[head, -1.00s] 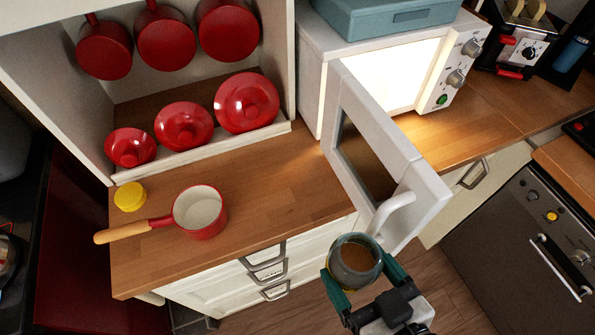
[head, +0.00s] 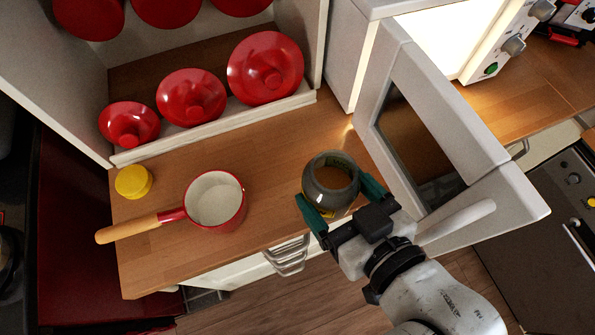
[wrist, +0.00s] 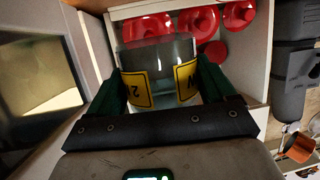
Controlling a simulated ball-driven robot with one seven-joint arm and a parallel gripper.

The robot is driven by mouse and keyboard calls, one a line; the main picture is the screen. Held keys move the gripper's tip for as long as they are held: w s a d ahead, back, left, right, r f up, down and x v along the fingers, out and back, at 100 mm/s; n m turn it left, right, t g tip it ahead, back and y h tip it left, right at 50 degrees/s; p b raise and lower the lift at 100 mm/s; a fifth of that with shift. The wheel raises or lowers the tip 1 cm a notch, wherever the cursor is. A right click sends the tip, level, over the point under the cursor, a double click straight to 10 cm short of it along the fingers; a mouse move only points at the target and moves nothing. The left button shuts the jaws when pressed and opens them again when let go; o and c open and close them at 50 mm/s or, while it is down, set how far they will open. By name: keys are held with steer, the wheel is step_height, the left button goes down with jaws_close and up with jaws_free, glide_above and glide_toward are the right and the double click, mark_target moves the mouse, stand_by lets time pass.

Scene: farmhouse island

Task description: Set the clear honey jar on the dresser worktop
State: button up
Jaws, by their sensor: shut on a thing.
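The jar appears over the right part of the dresser worktop (head: 268,160), left of the open microwave door. I cannot tell whether its base touches the wood. The jar's lower part is partly hidden by the fingers.
A red saucepan (head: 215,200) and a yellow lid (head: 133,182) stand on the worktop's left part. The open microwave door (head: 440,120) stands close to my gripper's right. Bare wood lies between saucepan and jar.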

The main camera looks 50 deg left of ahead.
mark_target(317, 174)
steer(key=shift+f+b+x, duration=0.15)
steer(key=shift+b+x, duration=0.8)
steer(key=shift+b, duration=0.55)
steer(key=shift+f+b+x, duration=0.15)
steer(key=shift+b+x, duration=0.75)
steer(key=shift+b, duration=0.55)
steer(key=a+f, duration=0.1)
steer(key=a, duration=0.1)
steer(key=w+a+f+b, duration=0.1)
steer(key=f, duration=0.1)
steer(key=w+a+f, duration=0.1)
steer(key=a+f, duration=0.1)
steer(key=shift+w+a+b, duration=0.15)
steer(key=shift+a+b, duration=0.15)
steer(key=shift+b, duration=0.1)
steer(key=shift+w+a+f, duration=0.1)
steer(key=shift+a+f, duration=0.25)
steer(key=shift+f, duration=0.15)
steer(key=shift+a+f, duration=0.15)
steer(key=shift+f, duration=1.55)
steer(key=shift+f, duration=0.15)
steer(key=o, duration=1.2)
